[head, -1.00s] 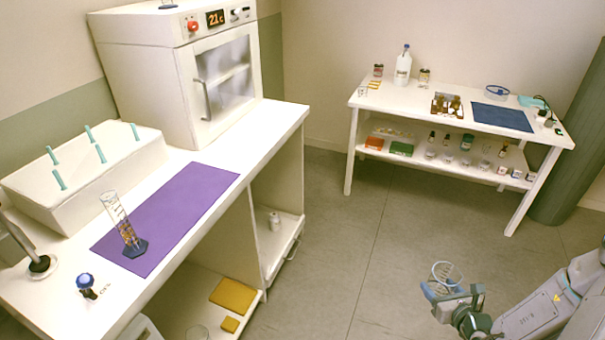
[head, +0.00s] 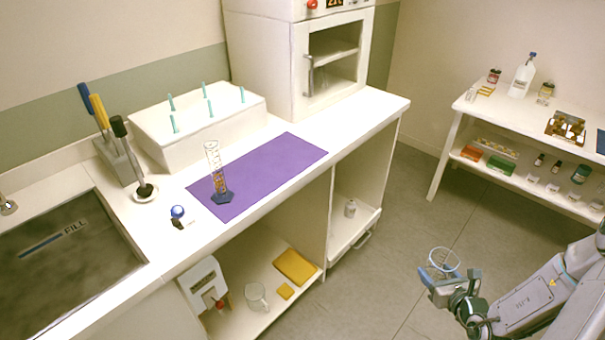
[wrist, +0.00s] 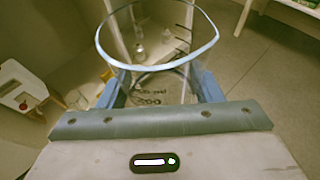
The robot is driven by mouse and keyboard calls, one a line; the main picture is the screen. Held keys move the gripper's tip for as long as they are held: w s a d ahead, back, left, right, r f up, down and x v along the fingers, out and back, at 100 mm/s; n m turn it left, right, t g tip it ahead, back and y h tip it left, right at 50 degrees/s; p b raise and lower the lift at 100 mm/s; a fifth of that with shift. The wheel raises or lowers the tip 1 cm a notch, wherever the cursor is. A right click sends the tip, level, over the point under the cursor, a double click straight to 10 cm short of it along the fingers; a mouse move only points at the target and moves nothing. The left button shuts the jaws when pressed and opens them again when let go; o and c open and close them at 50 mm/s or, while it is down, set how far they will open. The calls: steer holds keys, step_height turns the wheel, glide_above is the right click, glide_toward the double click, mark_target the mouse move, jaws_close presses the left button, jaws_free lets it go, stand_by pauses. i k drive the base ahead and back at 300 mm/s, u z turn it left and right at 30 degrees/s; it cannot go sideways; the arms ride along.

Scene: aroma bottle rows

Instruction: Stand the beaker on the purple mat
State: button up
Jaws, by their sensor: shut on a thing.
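The purple mat (head: 262,170) lies on the white counter. A tall graduated cylinder (head: 216,172) with a dark blue base stands on its near left end. My gripper (head: 446,280) is at the lower right in the head view, out over the floor and apart from the counter. It is shut on a clear glass beaker (head: 445,260). In the wrist view the beaker (wrist: 157,65) shows its wide round rim and printed marks, with the blue fingers (wrist: 160,92) on either side of it.
A sink (head: 65,245) is at the left. A white box with pegs (head: 197,125) and an oven (head: 335,65) stand behind. The mat's right part is clear. A side table (head: 480,107) holds bottles.

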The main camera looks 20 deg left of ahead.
mark_target(275, 160)
steer(key=u, duration=1.45)
